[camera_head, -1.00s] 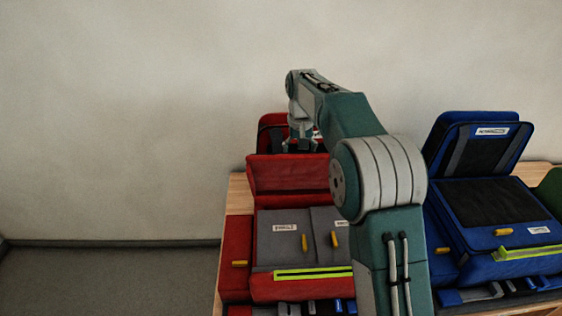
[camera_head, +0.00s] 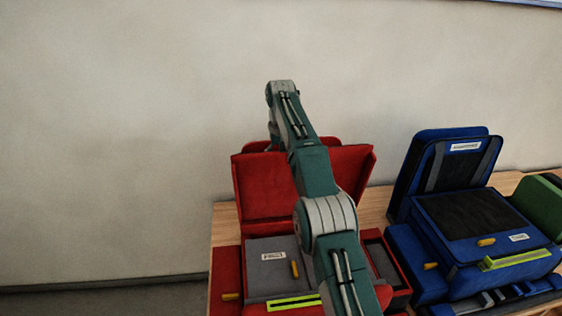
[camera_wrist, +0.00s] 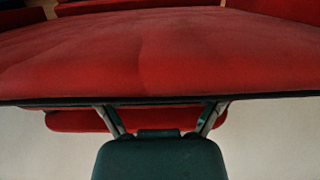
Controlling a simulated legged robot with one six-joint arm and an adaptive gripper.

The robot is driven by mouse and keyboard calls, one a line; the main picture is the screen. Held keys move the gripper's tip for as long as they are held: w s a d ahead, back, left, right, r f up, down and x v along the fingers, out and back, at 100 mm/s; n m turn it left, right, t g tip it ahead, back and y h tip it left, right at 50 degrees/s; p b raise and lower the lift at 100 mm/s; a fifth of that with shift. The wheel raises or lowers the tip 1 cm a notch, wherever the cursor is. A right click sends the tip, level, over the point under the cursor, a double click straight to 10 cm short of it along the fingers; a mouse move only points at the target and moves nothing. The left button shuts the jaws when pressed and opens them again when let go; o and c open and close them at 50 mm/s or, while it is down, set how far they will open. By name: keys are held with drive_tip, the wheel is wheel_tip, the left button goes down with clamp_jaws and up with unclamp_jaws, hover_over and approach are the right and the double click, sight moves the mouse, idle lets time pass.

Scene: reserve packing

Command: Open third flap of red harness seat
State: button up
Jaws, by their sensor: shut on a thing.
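The red harness seat (camera_head: 225,275) lies on the table in the head view. A broad red flap (camera_head: 262,190) stands raised at its back. Another raised red panel (camera_head: 350,165) shows right of my arm. A grey flap (camera_head: 262,275) with a yellow pull (camera_head: 295,269) lies closed. Right of it, a red-walled compartment (camera_head: 382,262) stands open. In the wrist view, my gripper (camera_wrist: 160,105) is shut on the edge of a red flap (camera_wrist: 150,62), its fingers at the near edge. The head view hides the fingers behind the raised flap and arm.
A blue pack (camera_head: 470,212) with its back panel (camera_head: 450,168) raised stands close on the right. A green item (camera_head: 543,200) lies beyond it. The wall (camera_head: 120,150) is behind the wooden table (camera_head: 378,205). Space left of the table is free.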

drive_tip(key=shift+w, duration=0.25)
idle(0.4)
drive_tip(key=o, duration=1.1)
drive_tip(key=shift+a, duration=0.1)
drive_tip(key=shift+c, duration=0.2)
drive_tip(key=shift+s, duration=0.1)
